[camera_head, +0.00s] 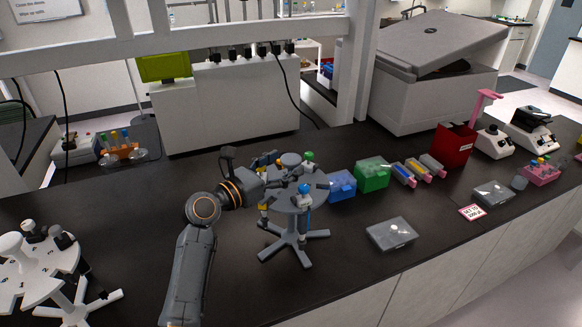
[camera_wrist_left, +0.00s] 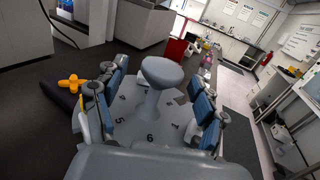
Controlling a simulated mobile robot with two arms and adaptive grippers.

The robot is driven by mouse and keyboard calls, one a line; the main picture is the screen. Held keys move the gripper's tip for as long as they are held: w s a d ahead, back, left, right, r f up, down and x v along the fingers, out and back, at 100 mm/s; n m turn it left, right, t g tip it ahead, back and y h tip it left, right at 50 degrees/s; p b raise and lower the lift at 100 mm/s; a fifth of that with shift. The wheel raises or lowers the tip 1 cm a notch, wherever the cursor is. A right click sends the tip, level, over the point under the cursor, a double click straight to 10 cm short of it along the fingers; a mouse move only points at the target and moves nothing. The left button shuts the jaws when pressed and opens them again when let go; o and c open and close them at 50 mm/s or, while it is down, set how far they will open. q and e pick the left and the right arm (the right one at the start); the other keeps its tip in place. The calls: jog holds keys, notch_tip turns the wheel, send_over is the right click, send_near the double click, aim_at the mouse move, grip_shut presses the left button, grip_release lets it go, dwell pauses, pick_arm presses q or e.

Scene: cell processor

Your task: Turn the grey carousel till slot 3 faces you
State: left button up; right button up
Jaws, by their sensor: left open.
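The grey carousel (camera_head: 300,204) stands on the dark bench on a splayed foot, with pipettes hanging from its rim: a blue-topped one (camera_head: 304,190) at the front, a green-topped one (camera_head: 309,157) at the back right, and a yellow one at the left. My left gripper (camera_head: 278,170) is open over its top. In the left wrist view the open fingers stand either side of the carousel's round centre knob (camera_wrist_left: 162,70), apart from it. Numbers 4, 5, 6 and what looks like 1 show on its plate; slot 3's number is not visible. My right gripper is not in view.
A white carousel (camera_head: 25,265) stands at the front left. Blue (camera_head: 341,185) and green (camera_head: 372,174) boxes stand close to the grey carousel's right, and a clear-lidded box (camera_head: 391,234) lies at the front right. The bench between the two carousels is clear apart from my arm.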

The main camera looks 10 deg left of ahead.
pick_arm(q)
jog(key=shift+b+x, duration=0.45)
jog(key=shift+x, duration=0.85)
jog(key=shift+d+r, duration=0.1)
jog(key=shift+d, duration=0.05)
jog(key=shift+c, duration=0.4)
jog(key=shift+s, duration=0.1)
grip_shut()
